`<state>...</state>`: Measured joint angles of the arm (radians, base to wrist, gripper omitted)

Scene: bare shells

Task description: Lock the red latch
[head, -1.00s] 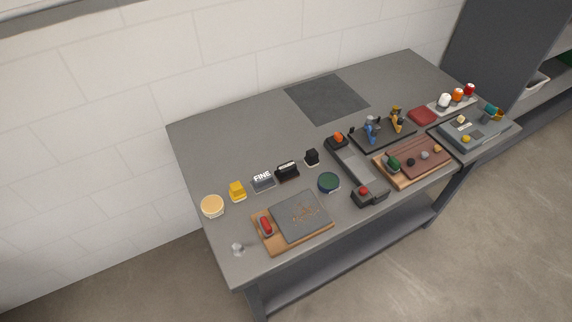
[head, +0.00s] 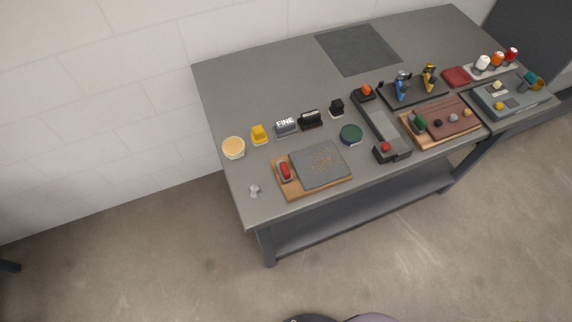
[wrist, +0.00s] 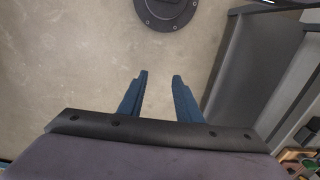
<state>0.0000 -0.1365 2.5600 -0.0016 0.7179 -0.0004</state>
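A red latch (head: 285,171) sits at the left end of a wooden board (head: 290,192) near the table's front left corner. A dark grey plate (head: 320,165) lies on the same board to its right. The latch is too small in the head view to tell its position. My gripper (wrist: 158,75) shows in the wrist view with its two blue fingers apart and nothing between them. It points down over the bare floor, away from the latch. The latch is not seen in the wrist view.
On the grey table (head: 270,85), a tan round tub (head: 233,148), a yellow block (head: 259,135) and a green disc (head: 351,134) stand near the board. A small metal knob (head: 254,191) is left of it. Trays with several items fill the right side.

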